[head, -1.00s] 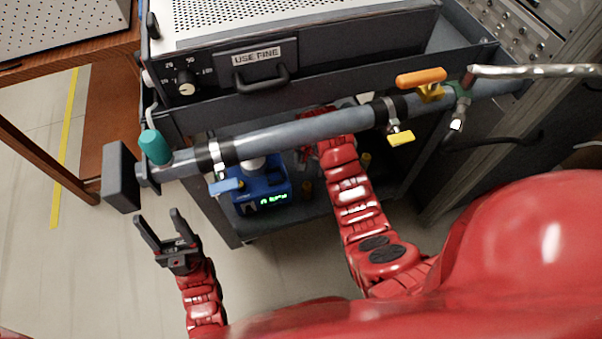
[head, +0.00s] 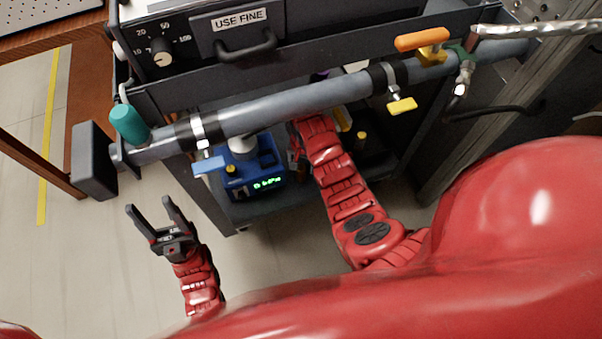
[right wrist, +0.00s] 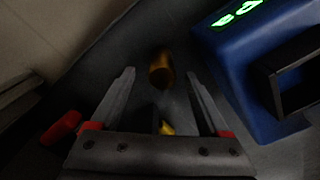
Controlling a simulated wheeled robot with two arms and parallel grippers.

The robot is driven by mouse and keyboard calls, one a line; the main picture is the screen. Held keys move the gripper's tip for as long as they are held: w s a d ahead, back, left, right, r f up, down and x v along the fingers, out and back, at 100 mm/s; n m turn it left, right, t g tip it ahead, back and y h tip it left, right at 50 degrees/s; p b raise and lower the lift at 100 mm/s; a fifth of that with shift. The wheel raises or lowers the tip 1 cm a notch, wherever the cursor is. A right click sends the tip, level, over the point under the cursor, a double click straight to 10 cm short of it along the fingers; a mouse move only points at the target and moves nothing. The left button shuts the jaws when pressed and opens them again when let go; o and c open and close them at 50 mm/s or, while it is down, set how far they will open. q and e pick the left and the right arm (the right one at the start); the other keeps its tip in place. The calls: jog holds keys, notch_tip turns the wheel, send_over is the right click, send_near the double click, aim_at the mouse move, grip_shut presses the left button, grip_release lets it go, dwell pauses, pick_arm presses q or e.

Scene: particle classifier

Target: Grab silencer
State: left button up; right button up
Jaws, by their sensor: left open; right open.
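In the right wrist view, a small brass-coloured cylinder (right wrist: 160,66), which looks like the silencer, stands on the dark shelf. My right gripper (right wrist: 160,76) is open and empty, with the cylinder ahead between the lines of its fingers. I cannot tell the exact gap. In the head view my right arm reaches under the grey pipe (head: 290,108) beside the blue device (head: 262,168), and its fingers are mostly hidden. My left gripper (head: 150,206) is open and empty, left of the cart over the floor.
The blue device also fills the upper right of the right wrist view (right wrist: 235,65), close to the right finger. The pipe carries a yellow-handled clamp (head: 402,105), a blue-handled clamp (head: 208,164) and an orange-handled valve (head: 422,39). Small yellow-topped items (head: 362,136) stand right of my arm.

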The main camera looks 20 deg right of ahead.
notch_tip(320, 180, down, 5)
jog(key=shift+a+r+b, duration=0.15)
jog(key=shift+b, duration=0.8)
jog(key=shift+r, duration=0.1)
grip_shut()
